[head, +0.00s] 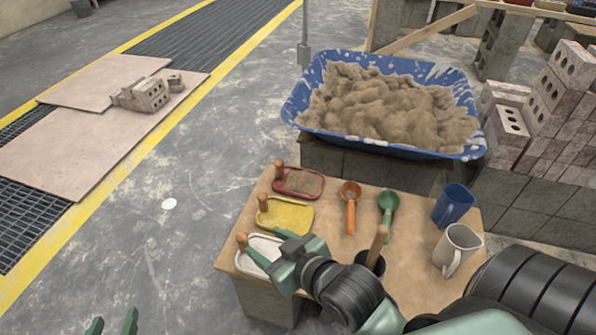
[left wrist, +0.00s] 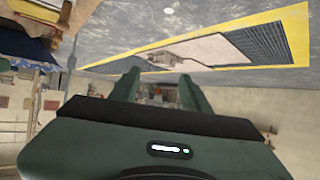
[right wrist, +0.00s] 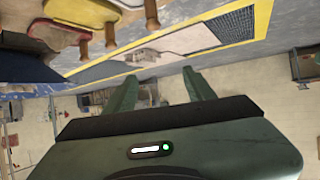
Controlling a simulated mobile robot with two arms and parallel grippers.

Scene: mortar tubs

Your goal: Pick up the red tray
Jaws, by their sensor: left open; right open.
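The red tray (head: 300,181) lies at the back left of the wooden board, with brown material in it and an upright wooden handle (head: 279,169) at its left end. My right gripper (head: 266,247) is open and empty. It is in front of the red tray, over the white tray (head: 262,243), which it partly hides. In the right wrist view, wooden handles (right wrist: 111,30) show at the top edge beside trays that are cut off. My left gripper (head: 113,323) is open and empty at the bottom left, over the floor, far from the board.
A yellow tray (head: 285,216) lies between the red and white trays. An orange scoop (head: 350,212), a green scoop (head: 388,206), a blue mug (head: 453,203) and a grey mug (head: 457,249) stand to the right. A blue tub (head: 467,105) of mortar stands behind the board.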

